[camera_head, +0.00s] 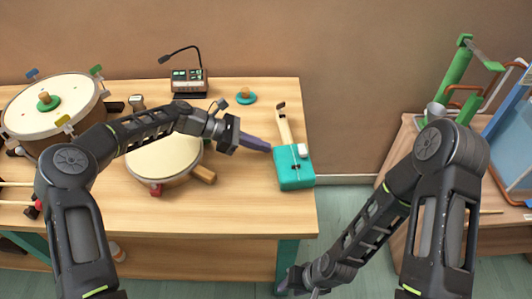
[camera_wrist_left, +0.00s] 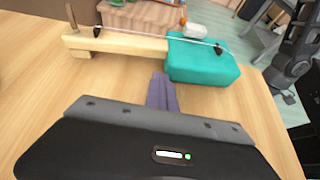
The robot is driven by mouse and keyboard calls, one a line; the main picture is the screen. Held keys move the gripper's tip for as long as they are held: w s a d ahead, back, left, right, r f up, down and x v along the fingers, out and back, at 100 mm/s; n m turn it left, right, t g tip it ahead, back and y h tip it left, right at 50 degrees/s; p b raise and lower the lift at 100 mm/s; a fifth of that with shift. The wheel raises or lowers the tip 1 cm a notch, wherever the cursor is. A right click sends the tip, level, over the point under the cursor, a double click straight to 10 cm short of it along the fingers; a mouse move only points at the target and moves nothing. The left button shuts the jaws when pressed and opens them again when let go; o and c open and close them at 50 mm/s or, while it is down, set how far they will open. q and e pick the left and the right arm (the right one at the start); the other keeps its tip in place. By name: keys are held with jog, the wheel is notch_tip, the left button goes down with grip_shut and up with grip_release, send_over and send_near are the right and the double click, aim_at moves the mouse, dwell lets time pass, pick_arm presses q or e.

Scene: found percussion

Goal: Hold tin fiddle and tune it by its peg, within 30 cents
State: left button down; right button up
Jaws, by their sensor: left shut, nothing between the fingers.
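The tin fiddle lies on the wooden table near its right edge. Its teal body (camera_head: 294,172) is toward the front and its pale neck (camera_head: 284,128) points back, with a dark peg (camera_head: 280,105) at the far end. The left wrist view shows the teal body (camera_wrist_left: 205,64), the neck (camera_wrist_left: 115,43), a string along it and the brown peg (camera_wrist_left: 71,18). My left gripper (camera_head: 268,149) is shut and empty, its purple-grey fingertips (camera_wrist_left: 162,78) beside the body, with contact unclear. My right gripper (camera_head: 292,281) is low at the table's front right, its fingers unclear.
A large drum (camera_head: 52,105) and a smaller drum (camera_head: 160,160) stand left of the fiddle. A device with a gooseneck (camera_head: 188,80) and a green disc with a knob (camera_head: 246,97) are behind. A second table (camera_head: 415,150) stands right, across a floor gap.

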pick_arm(q)
jog(key=c, duration=0.6)
grip_release()
dwell(0.3)
